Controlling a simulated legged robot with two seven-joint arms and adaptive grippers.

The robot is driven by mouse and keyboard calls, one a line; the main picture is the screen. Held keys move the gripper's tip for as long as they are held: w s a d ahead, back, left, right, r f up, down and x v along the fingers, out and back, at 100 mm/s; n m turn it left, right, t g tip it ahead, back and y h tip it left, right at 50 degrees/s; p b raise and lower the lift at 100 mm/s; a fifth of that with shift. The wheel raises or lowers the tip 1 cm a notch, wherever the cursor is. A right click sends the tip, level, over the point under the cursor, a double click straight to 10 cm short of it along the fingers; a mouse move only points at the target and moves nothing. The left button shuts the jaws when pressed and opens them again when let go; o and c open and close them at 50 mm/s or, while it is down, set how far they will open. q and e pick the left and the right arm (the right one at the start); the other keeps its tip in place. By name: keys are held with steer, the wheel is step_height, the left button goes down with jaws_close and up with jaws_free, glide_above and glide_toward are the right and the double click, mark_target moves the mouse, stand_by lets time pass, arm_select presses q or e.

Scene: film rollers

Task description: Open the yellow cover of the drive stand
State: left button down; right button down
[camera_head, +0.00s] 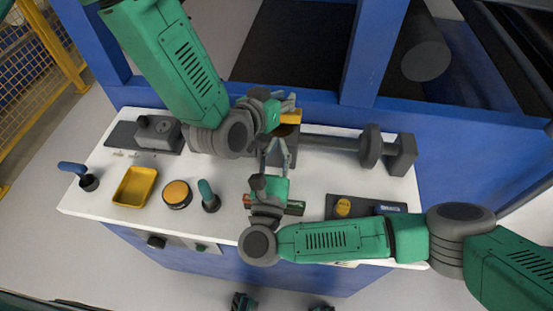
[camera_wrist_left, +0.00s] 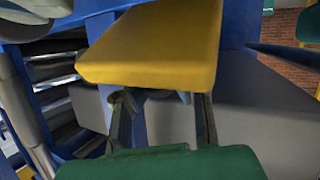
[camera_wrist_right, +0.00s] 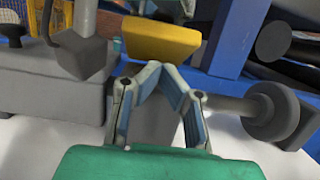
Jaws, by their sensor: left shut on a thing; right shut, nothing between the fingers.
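The yellow cover (camera_head: 290,117) is at the top of the grey drive stand (camera_head: 284,153), near the back of the white table. It fills the upper middle of the left wrist view (camera_wrist_left: 155,50) and also shows in the right wrist view (camera_wrist_right: 160,40), slightly tilted. How far it is raised I cannot tell. My left gripper (camera_head: 288,103) is at the cover from behind and is shut on it; the contact is partly hidden. My right gripper (camera_head: 278,145) is in front of the stand, below the cover, with fingertips together and empty (camera_wrist_right: 163,72).
A grey shaft with a disc (camera_head: 370,146) runs right from the stand. A yellow tray (camera_head: 135,186), a yellow round part (camera_head: 177,194), a green-handled tool (camera_head: 208,196) and a grey device (camera_head: 158,133) stand on the left. A blue frame (camera_head: 362,50) rises behind.

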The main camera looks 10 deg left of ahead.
mark_target(280, 132)
arm_select(q)
steer(key=shift+w+a+r, duration=0.2)
steer(key=shift+w+r, duration=0.05)
arm_select(e)
steer(key=shift+x, duration=1.9)
